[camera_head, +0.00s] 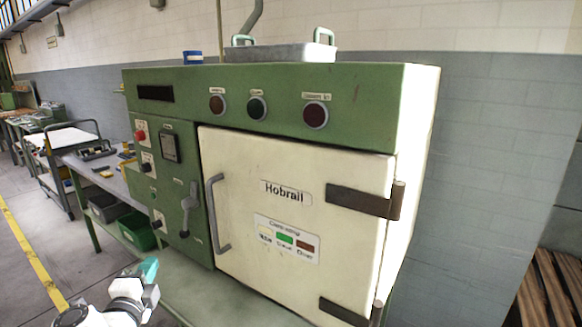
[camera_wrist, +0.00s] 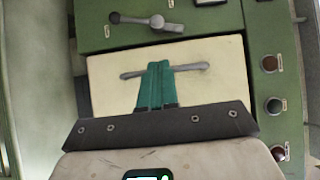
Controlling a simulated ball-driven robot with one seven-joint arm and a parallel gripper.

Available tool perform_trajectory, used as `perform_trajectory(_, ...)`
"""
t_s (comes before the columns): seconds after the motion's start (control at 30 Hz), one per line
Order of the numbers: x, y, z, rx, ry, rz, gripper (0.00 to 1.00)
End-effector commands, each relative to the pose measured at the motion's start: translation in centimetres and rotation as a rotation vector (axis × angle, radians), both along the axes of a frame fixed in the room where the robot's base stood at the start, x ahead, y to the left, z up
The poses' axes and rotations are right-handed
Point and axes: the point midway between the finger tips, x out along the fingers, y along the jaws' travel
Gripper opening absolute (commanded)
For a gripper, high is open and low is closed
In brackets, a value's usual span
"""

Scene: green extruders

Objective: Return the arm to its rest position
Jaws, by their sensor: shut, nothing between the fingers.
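My gripper (camera_head: 149,268) shows at the lower left of the head view, in front of the green and cream oven cabinet (camera_head: 270,88). In the wrist view my gripper (camera_wrist: 157,68) has its green fingers together with nothing between them. The cabinet's cream door (camera_head: 350,165) is closed, with a grey bar handle (camera_head: 216,213) on its left side. In the wrist view the handle (camera_wrist: 190,67) appears beyond the fingertips. From these views I cannot tell the exact gap, but the head view shows my gripper apart from the handle.
A lever (camera_head: 188,208) sits on the control panel left of the door. A workbench (camera_head: 105,180) with a green bin (camera_head: 137,230) below stands at the left. A wheeled cart (camera_head: 58,140) is farther back. Open floor (camera_head: 25,270) lies at the lower left. Wooden slats (camera_head: 552,285) are at the right.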

Motion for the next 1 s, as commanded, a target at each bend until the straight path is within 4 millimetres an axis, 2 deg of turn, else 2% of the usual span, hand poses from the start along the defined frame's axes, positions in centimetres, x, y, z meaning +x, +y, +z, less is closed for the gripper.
perform_trajectory(0.27, 2.9, -4.6, -1.5, -0.093, -0.051, 0.021, 0.0)
perform_trajectory(0.47, 5.6, -10.3, -3.1, -0.221, -0.101, 0.056, 0.0)
perform_trajectory(0.57, 6.9, -14.7, -4.5, -0.325, -0.122, 0.086, 0.0)
perform_trajectory(0.67, 7.8, -20.5, -6.6, -0.472, -0.131, 0.134, 0.0)
perform_trajectory(0.73, 7.6, -25.0, -8.4, -0.595, -0.119, 0.182, 0.0)
perform_trajectory(0.8, 6.8, -29.0, -10.3, -0.714, -0.091, 0.235, 0.0)
perform_trajectory(0.87, 5.7, -32.2, -12.0, -0.807, -0.056, 0.28, 0.0)
perform_trajectory(1.0, 1.9, -38.6, -15.8, -0.99, 0.052, 0.385, 0.0)
